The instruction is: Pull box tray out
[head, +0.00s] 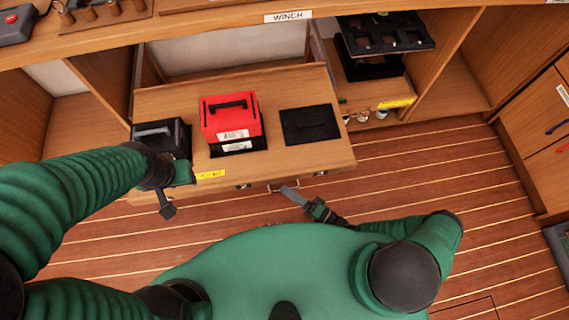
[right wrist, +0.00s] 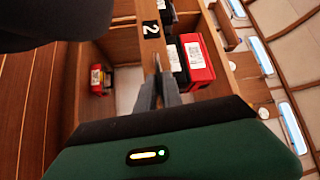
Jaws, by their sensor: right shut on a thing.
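The wooden box tray (head: 265,165) stands out from the cabinet below the WINCH label. It carries a black box (head: 165,133) at left, a red box (head: 229,118) in the middle and a bare black pad (head: 310,125) at right. My right gripper (head: 287,190) is at the tray's front face, shut on its metal handle (head: 276,187). In the right wrist view the fingers (right wrist: 158,82) are close together at the tray front, beside the red box (right wrist: 196,60); the grip itself is small there. My left gripper (head: 167,208) hangs by the tray's front left corner, its jaws unclear.
An open bay (head: 375,92) to the right holds a black slotted rack (head: 387,35). Drawers (head: 545,140) stand at far right. The plank floor (head: 420,165) in front of the tray is clear to the right; my own body is close in front.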

